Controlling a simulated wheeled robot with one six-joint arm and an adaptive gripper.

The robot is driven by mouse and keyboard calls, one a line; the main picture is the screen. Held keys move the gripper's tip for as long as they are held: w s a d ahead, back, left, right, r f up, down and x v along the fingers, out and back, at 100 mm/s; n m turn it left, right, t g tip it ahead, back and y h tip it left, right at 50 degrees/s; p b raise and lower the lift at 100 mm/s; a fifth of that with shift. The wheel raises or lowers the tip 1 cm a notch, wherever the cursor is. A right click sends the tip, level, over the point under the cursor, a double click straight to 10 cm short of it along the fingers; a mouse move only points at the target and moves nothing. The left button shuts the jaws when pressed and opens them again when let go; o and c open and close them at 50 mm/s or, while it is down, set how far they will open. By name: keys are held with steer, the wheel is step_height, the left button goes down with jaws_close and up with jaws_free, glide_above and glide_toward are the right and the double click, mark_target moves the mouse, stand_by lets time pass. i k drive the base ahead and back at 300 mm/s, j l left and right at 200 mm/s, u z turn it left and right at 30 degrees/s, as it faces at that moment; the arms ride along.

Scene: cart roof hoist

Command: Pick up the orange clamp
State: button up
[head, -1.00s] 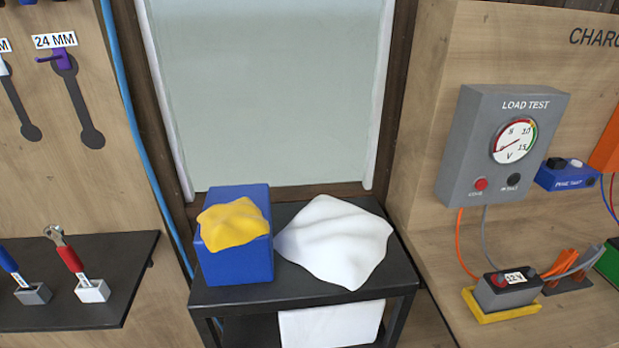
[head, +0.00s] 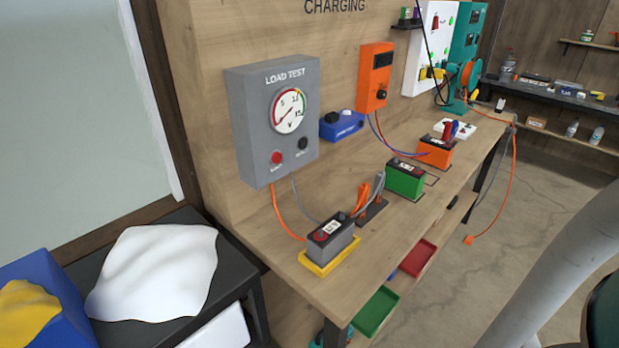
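An orange clamp (head: 361,196) stands upright in a dark holder (head: 371,213) on the wooden bench, just behind and right of a grey battery (head: 331,239). A grey clamp (head: 378,186) stands beside it on the right in the same holder. An orange cable (head: 283,217) and a grey cable run down from the grey load test box (head: 273,118) and pass behind the battery. The battery has a red terminal and sits on a yellow tray (head: 331,262). My gripper is not in view.
A green battery (head: 405,179) and an orange battery (head: 436,152) stand farther along the bench (head: 292,252). A black cart (head: 232,270) with a white cloth (head: 153,273) stands at lower left.

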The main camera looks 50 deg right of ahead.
mark_target(361, 188)
steer(key=z, duration=1.15)
